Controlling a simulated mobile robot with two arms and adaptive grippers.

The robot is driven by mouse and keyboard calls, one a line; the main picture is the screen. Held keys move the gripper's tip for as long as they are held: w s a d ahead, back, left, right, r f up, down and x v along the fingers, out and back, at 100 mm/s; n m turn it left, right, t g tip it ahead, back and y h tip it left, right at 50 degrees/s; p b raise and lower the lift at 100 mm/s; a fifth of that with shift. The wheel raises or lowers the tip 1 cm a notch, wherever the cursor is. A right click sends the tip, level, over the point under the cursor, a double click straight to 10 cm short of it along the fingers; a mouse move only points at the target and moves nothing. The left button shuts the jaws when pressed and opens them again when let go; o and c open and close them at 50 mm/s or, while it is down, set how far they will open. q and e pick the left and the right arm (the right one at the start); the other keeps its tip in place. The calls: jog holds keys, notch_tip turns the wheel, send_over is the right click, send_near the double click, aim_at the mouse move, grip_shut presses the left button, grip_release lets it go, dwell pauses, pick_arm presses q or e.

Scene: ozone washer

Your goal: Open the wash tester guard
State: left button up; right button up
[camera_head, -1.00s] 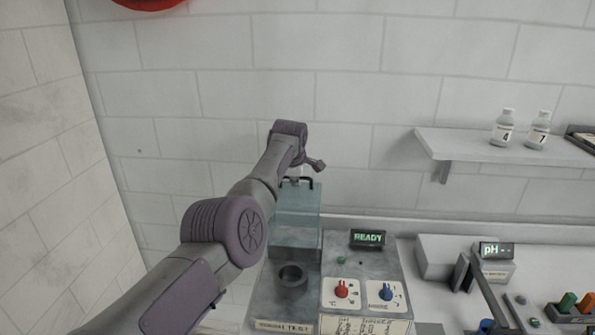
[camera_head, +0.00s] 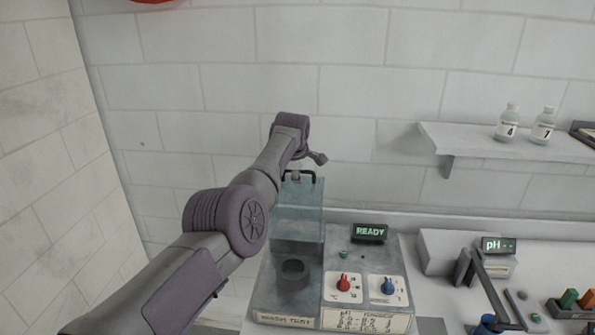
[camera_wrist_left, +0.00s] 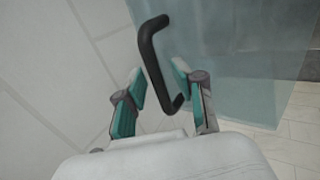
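The wash tester (camera_head: 262,295) stands on the counter with a READY display, a red knob and a blue knob. Its see-through teal guard (camera_head: 298,215) stands upright at the back, and the round well in front of it is uncovered. The guard's black handle (camera_head: 314,177) is at its top edge. In the left wrist view, my left gripper (camera_wrist_left: 158,82) is open, with one finger on each side of the black handle (camera_wrist_left: 152,58); a gap shows beside it. The guard fills the right of that view (camera_wrist_left: 235,60). My right gripper is not seen.
A pH meter (camera_head: 452,252) stands right of the tester. A wall shelf (camera_head: 480,143) holds two small bottles (camera_head: 543,127). Tiled walls close in behind and left.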

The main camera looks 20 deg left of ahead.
pick_arm(q)
jog(key=shift+s+d+r, duration=0.15)
jog(key=shift+s+r, duration=0.1)
jog(key=shift+r, duration=0.4)
jog(key=v, duration=1)
jog(key=shift+s+r, duration=0.15)
jog(key=shift+s, duration=0.2)
jog(key=shift+c, duration=0.3)
